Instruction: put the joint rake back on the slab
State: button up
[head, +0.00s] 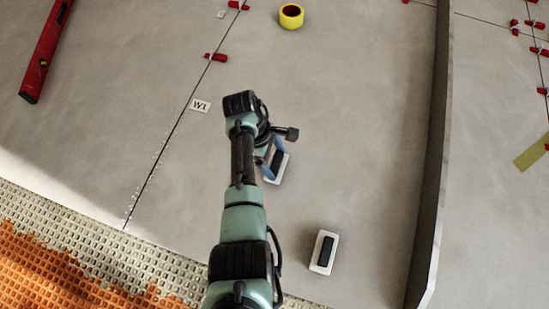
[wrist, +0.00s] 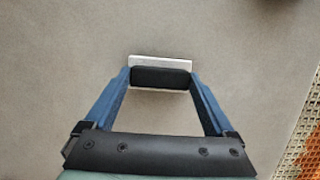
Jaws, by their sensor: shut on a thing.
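My gripper (head: 272,158) is shut on a tool with a pale rectangular base and a black grip, which I take to be the joint rake (head: 281,166). In the wrist view the blue fingers of my gripper (wrist: 160,78) press on the two ends of the black grip, and the rake's pale base (wrist: 162,61) shows behind it. The rake is over the grey slab (head: 350,120), right of the dark joint line. I cannot tell whether its base touches the slab.
A similar pale block with a black grip (head: 323,251) lies on the slab at lower right. A yellow tape roll (head: 291,16), a W1 label (head: 199,106) and a red level (head: 46,52) lie around. A raised edge (head: 434,160) runs along the right. Orange matting (head: 60,265) is at lower left.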

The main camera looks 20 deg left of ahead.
jog(key=shift+f, duration=0.2)
jog(key=o, duration=1.2)
jog(key=p+v, duration=0.8)
jog(key=v, duration=0.4)
jog(key=shift+r+p, duration=0.2)
jog(key=shift+p, duration=0.2)
